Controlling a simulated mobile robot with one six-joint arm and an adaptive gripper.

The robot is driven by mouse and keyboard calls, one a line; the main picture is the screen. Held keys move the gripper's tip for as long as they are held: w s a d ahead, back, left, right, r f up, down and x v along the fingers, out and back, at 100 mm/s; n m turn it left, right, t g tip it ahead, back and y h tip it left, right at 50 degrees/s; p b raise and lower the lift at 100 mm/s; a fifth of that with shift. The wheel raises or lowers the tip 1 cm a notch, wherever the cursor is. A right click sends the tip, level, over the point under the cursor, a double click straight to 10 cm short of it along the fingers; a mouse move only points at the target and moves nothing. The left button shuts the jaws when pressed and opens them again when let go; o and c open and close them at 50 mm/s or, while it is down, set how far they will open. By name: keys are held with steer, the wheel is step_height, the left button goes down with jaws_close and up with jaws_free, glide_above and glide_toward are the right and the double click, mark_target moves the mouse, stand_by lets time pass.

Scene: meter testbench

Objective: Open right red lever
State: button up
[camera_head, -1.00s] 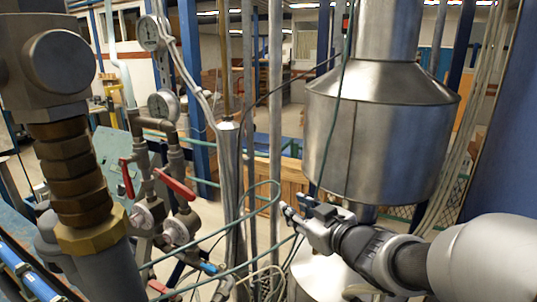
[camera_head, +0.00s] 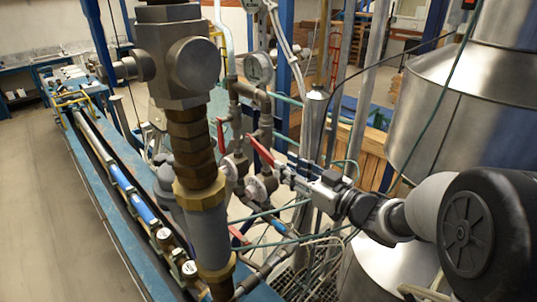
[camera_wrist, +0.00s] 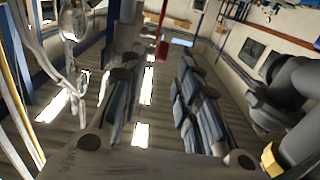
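Two red levers sit on the grey valve pipework in the head view. The right red lever (camera_head: 259,149) slants down to the right, and the left red lever (camera_head: 221,134) stands nearly upright. My gripper (camera_head: 283,173) is at the lower right end of the right lever, its fingers pointing left toward it. In the wrist view my gripper (camera_wrist: 158,75) is open, with a clear gap between the two fingers. A red lever (camera_wrist: 162,49) shows between and beyond the fingertips there. I cannot tell whether a finger touches it.
A pressure gauge (camera_head: 259,68) stands above the valves. A thick pipe with brass fittings (camera_head: 198,195) rises left of them. A large metal vessel (camera_head: 447,125) stands close behind my arm. Thin green hoses cross below my gripper.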

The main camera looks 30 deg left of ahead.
mark_target(268, 153)
steer(key=x, duration=0.8)
steer(key=shift+p, duration=0.35)
jaws_close()
